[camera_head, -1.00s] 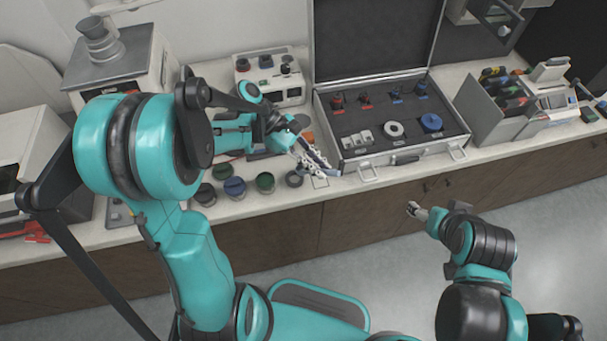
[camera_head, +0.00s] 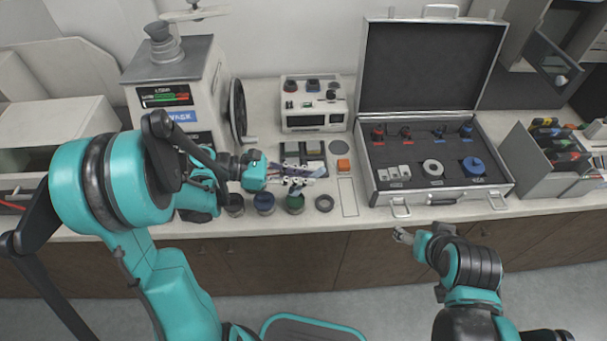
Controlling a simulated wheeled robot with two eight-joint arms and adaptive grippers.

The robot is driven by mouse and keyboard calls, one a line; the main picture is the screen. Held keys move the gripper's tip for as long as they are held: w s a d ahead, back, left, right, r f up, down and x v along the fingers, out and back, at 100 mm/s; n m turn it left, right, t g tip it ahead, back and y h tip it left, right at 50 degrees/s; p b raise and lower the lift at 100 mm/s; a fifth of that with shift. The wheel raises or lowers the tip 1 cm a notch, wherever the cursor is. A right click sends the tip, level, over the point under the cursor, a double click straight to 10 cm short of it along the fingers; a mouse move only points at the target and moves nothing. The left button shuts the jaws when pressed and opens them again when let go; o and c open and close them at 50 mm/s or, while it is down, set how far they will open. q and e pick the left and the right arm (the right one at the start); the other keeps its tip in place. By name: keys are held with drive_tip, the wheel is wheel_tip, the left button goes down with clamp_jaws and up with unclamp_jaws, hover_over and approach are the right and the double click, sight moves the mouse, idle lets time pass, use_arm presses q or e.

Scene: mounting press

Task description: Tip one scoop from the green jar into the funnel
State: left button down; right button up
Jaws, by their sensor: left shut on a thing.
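The green jar (camera_head: 295,204) stands open in a row of round jars at the counter's front, left of the case. My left gripper (camera_head: 300,178) is just behind and above it in the picture, shut on a slender pale thing that seems to be the scoop (camera_head: 319,173). The scoop's bowl and any contents are too small to make out. A grey funnel-shaped piece (camera_head: 160,40) stands on top of the mounting press (camera_head: 170,75) at the left. My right gripper (camera_head: 401,236) is in front of the counter, away from the jars; its opening is unclear.
A blue jar (camera_head: 264,203) and dark jars (camera_head: 324,203) flank the green one. A small device (camera_head: 313,108) stands behind. An open case (camera_head: 440,195) with tools is at the right, beside a grey bin (camera_head: 535,160). The press has a dark handwheel (camera_head: 238,110).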

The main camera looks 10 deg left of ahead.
sight(298, 189)
use_arm(q)
drive_tip(key=shift+a+f+b, duration=0.15)
drive_tip(key=shift+f+b, duration=2.25)
drive_tip(key=shift+f, duration=0.55)
drive_tip(key=shift+r, duration=0.1)
drive_tip(key=shift+r+p, duration=2.35)
drive_tip(key=shift+r, duration=0.8)
drive_tip(key=shift+w+f, duration=0.1)
